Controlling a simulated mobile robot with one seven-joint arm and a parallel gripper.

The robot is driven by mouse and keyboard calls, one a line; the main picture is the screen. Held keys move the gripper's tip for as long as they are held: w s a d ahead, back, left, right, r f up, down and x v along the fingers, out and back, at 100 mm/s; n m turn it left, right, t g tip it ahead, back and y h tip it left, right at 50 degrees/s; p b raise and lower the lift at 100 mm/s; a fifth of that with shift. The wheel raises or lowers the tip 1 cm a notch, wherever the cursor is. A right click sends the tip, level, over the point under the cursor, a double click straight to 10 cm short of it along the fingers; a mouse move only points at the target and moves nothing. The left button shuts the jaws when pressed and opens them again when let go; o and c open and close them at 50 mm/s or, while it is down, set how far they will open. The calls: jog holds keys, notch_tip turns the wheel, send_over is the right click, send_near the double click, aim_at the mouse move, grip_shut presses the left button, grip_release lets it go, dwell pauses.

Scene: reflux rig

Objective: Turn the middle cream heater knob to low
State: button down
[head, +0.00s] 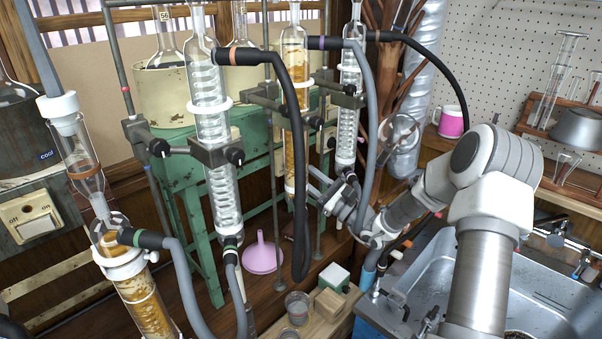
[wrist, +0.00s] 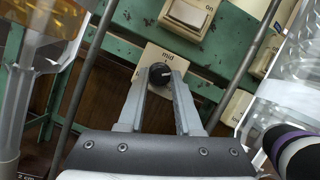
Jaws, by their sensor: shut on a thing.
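In the wrist view a round black knob (wrist: 160,75) sits on a cream plate (wrist: 158,54) marked "mid". A small pale mark shows on the knob. My gripper (wrist: 161,82) is shut on the knob, with one finger on each side of it. In the head view my gripper (head: 316,184) reaches in behind the glass columns toward the green frame. The knob cannot be made out there.
A cream on-switch (wrist: 188,16) sits above the plate on the green frame (wrist: 122,50). Glass condensers (head: 213,110) and a hanging black hose (head: 300,180) stand close to my arm. A purple funnel (head: 263,256) is low down.

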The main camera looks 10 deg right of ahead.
jog(key=c, duration=0.6)
grip_release()
jog(key=v, duration=1.7)
jog(key=shift+s+d+f, duration=0.1)
jog(key=shift+s+f, duration=0.05)
jog(key=shift+f, duration=0.05)
